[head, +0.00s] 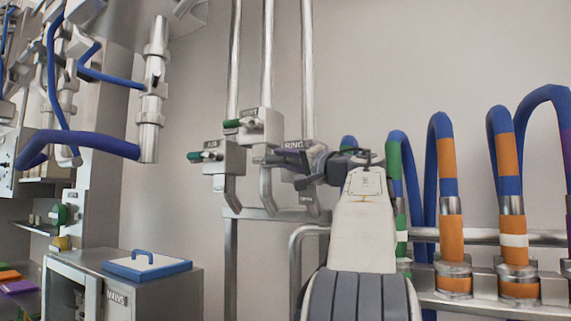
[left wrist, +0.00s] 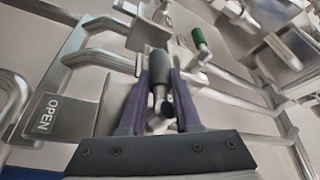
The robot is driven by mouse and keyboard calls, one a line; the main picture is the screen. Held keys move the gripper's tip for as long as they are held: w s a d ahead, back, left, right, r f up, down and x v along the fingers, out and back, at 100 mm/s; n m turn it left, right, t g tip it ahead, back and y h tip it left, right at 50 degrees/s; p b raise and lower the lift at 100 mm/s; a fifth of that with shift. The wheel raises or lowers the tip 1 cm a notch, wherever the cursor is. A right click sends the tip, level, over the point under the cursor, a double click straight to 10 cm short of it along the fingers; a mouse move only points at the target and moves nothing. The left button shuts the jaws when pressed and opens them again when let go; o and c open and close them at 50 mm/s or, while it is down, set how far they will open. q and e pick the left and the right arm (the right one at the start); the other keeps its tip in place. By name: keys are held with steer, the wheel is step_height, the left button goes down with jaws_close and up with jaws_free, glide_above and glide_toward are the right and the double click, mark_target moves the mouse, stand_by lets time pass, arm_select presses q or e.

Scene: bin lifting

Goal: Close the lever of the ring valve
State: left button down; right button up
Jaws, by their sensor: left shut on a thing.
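The ring valve (head: 294,145) is a metal block marked RING on the rightmost of three vertical pipes in the head view. My left gripper (head: 285,158) reaches it from the right. In the left wrist view, the purple fingers (left wrist: 158,85) are shut around the dark grey grip of the lever (left wrist: 158,64). The lever's metal end shows between the fingers. In the head view my gripper and wrist hide much of the valve. My right gripper is in neither view.
Two neighbouring valves with green handles (head: 195,156) (head: 231,124) are close on the left. Banded hoses (head: 448,170) stand on a rail at the right. A cabinet marked MAINS (head: 150,285) with a blue-edged lid stands at lower left.

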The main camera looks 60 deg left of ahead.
arm_select(q)
steer(key=shift+r, duration=0.1)
steer(key=c, duration=0.6)
jaws_free()
steer(key=b+v, duration=0.4)
steer(key=v, duration=0.6)
steer(key=shift+d, duration=0.25)
steer(key=shift+w, duration=0.1)
